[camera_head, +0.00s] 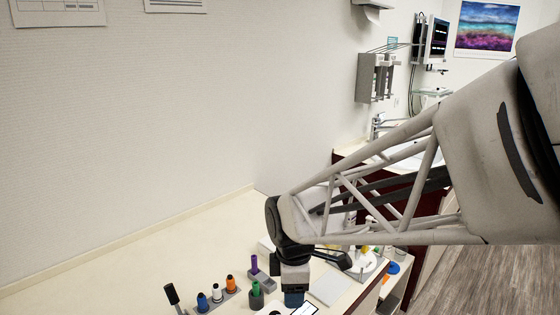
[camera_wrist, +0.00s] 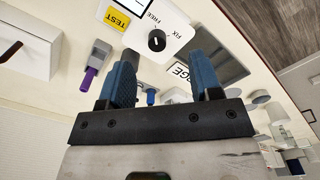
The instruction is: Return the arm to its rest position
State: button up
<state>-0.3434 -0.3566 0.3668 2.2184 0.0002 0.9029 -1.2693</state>
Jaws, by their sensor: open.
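My arm reaches in from the right in the head view, and my gripper (camera_head: 294,298) points down over the counter (camera_head: 130,262) near the bottom of the picture. In the wrist view my gripper (camera_wrist: 166,78) shows two blue fingers spread apart, with nothing held between them. Below the fingers is a white panel with a black knob (camera_wrist: 157,40) and a yellow TEST label (camera_wrist: 117,19). How far the fingertips are above these things I cannot tell.
Left of my gripper stand a green item (camera_head: 256,289), a purple one (camera_head: 254,263), and a rack with blue (camera_head: 202,302) and orange (camera_head: 231,284) items. A flat pale plate (camera_head: 330,287) lies to the right. The left counter is clear; a wall stands behind.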

jog(key=s+d+r+m+t, duration=0.1)
jog(key=s+d+r+m, duration=0.3)
jog(key=s+d+m, duration=0.3)
jog(key=s+d+r+m+t, duration=0.1)
jog(key=s+d+r+m, duration=0.3)
jog(key=d+m, duration=0.5)
jog(key=s+m, duration=0.2)
jog(key=shift+s+m, duration=0.3)
jog(key=shift+s, duration=0.1)
